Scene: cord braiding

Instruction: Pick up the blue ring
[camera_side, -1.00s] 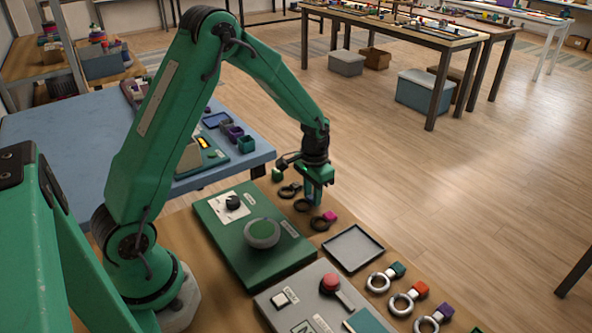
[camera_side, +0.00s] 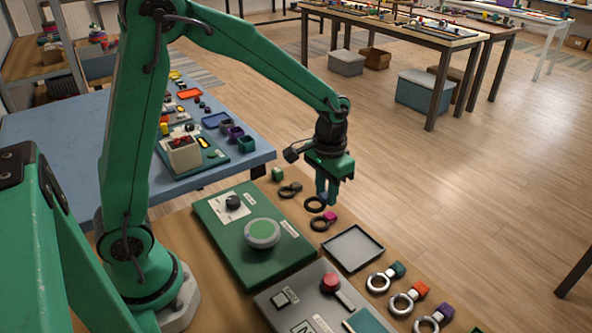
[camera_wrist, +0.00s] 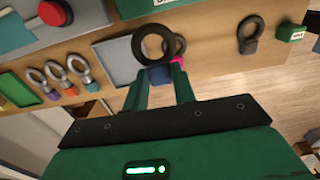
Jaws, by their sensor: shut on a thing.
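The blue ring is a dark ring (camera_wrist: 153,45) with a blue tag (camera_wrist: 160,75). In the wrist view the tag sits between the two fingers of my gripper (camera_wrist: 159,84), and the loop sticks out beyond the fingertips. In the side view the ring (camera_side: 314,204) hangs out to the left of my gripper (camera_side: 327,198), which points down with its fingers shut on the tag. The ring appears held just above the table, though the exact gap is hard to tell. The fingers hide part of the tag.
A dark ring with a magenta tag (camera_side: 331,215) lies close by. Another dark ring (camera_side: 290,190) and a green box (camera_side: 278,174) lie behind. An empty grey tray (camera_side: 353,248), several silver rings (camera_side: 401,304) and a green panel with a knob (camera_side: 262,233) are nearby.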

